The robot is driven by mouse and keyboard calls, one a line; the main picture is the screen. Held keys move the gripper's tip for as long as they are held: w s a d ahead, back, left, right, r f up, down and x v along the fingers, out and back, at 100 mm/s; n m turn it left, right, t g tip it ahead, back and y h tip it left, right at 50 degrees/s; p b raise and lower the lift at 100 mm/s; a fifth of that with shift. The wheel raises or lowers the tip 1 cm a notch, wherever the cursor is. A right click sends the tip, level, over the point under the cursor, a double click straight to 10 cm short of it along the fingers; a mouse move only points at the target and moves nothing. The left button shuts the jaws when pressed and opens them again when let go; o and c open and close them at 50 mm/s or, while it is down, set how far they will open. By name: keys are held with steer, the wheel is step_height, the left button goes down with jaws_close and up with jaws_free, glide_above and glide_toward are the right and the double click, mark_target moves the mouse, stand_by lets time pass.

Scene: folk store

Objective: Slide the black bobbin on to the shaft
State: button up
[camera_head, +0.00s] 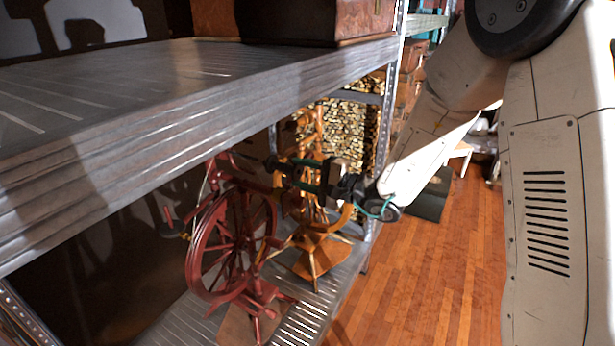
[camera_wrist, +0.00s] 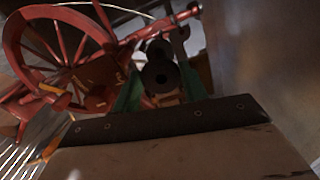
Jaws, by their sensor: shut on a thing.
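The black bobbin (camera_wrist: 160,76) is seen end-on in the wrist view, with a dark hole in its round end. My gripper (camera_wrist: 159,90) is shut on it, with a green finger on each side. In the head view my gripper (camera_head: 283,174) reaches in from the right, under the upper shelf, at the top of the red spinning wheel (camera_head: 236,237). The wheel's red frame (camera_wrist: 163,25) lies just beyond the bobbin in the wrist view. I cannot make out the shaft, nor whether the bobbin touches it.
The metal upper shelf (camera_head: 200,85) runs close above my gripper. An orange-brown wooden spinning wheel (camera_head: 318,252) stands right beside the red one on the lower shelf (camera_head: 300,322). A perforated shelf post (camera_head: 389,120) is near my arm.

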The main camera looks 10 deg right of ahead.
steer(key=shift+w+a, duration=0.35)
steer(key=shift+a, duration=0.15)
steer(key=shift+d, duration=0.1)
steer(key=shift+a, duration=0.55)
steer(key=shift+w, duration=0.1)
steer(key=shift+x, duration=5.05)
